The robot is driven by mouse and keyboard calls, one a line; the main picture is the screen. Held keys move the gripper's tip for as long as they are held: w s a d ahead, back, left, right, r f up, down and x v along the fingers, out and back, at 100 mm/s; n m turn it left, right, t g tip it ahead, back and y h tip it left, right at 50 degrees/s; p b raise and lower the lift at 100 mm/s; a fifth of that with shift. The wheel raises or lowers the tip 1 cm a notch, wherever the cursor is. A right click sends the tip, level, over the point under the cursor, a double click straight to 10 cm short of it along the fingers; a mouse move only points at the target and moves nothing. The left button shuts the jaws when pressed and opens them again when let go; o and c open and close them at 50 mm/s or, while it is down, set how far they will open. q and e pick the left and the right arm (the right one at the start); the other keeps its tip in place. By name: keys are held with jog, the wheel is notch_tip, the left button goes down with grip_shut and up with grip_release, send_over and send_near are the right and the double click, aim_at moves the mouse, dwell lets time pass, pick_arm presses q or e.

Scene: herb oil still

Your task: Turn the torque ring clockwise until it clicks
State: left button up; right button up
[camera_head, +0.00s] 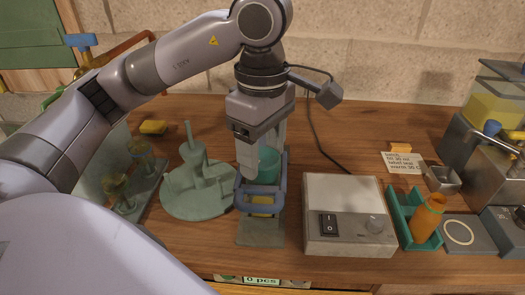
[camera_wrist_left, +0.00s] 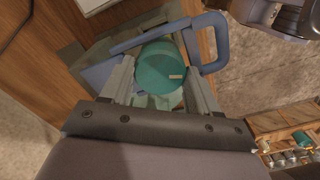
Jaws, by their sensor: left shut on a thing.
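A teal round piece (camera_head: 269,162), which I take for the torque ring, stands inside a blue looped frame (camera_head: 281,190) on a grey-green base (camera_head: 262,232). My left gripper (camera_head: 258,163) points down from above and is shut on it. In the left wrist view the teal piece (camera_wrist_left: 162,66) sits between the two fingers of the left gripper (camera_wrist_left: 160,78), with a short pale mark on its face. The blue frame (camera_wrist_left: 214,42) passes around it. The near finger hides part of the piece in the head view. My right gripper is not in view.
A round green stand (camera_head: 197,185) with an upright post is close on the left.

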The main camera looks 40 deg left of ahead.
aim_at(261, 158)
pick_arm(q)
jog(key=shift+m, duration=0.6)
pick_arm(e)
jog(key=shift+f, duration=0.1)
pick_arm(q)
jog(key=o, duration=1.1)
jog(key=shift+c, duration=0.2)
jog(key=shift+r, duration=0.1)
jog(key=shift+r+p, duration=0.7)
jog(key=shift+r, duration=2.8)
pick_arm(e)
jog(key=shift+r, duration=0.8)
pick_arm(q)
jog(key=shift+s, duration=0.1)
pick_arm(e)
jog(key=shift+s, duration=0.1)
